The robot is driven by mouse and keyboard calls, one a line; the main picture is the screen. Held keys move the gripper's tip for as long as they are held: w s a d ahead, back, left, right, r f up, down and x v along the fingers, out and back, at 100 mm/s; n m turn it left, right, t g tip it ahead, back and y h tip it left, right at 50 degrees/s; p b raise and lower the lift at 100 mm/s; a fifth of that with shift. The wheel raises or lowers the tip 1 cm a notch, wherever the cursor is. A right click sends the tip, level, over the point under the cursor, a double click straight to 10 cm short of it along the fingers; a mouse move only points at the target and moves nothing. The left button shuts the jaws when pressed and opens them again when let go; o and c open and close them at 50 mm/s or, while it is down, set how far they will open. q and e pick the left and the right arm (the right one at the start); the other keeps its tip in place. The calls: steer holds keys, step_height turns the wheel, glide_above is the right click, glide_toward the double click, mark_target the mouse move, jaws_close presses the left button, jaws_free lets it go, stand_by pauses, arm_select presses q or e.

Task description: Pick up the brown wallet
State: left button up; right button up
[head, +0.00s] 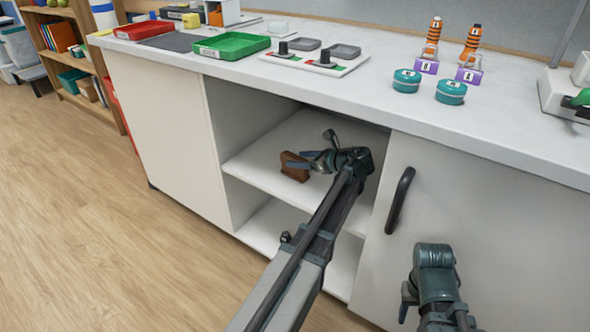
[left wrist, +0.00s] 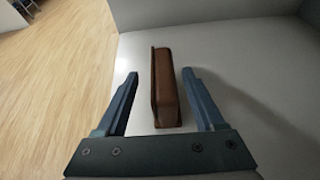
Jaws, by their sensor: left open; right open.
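The brown wallet (head: 294,166) stands on the upper shelf inside the open cabinet, near its front left part. My left gripper (head: 312,163) reaches into the cabinet just right of the wallet in the head view. In the left wrist view the wallet (left wrist: 165,88) lies between the two open fingers of the left gripper (left wrist: 160,95), with a gap on each side. Its far end extends past the fingertips. My right gripper (head: 408,300) is at the lower right of the head view, in front of the cabinet door; its fingers are mostly hidden.
The upper shelf (head: 250,172) has walls at its sides and the countertop (head: 370,95) above. A cabinet door with a dark handle (head: 400,200) is at the right. A green tray (head: 232,45), teal tins (head: 451,92) and a red tray (head: 144,30) stand on the counter.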

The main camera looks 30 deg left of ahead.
mark_target(290, 157)
arm_select(q)
steer(key=x, duration=0.2)
steer(key=b+x, duration=0.1)
steer(key=x, duration=0.1)
steer(key=shift+w+f, duration=0.1)
steer(key=shift+w, duration=0.15)
steer(key=shift+a+b, duration=0.3)
steer(key=shift+a, duration=0.2)
steer(key=shift+c, duration=0.3)
jaws_close()
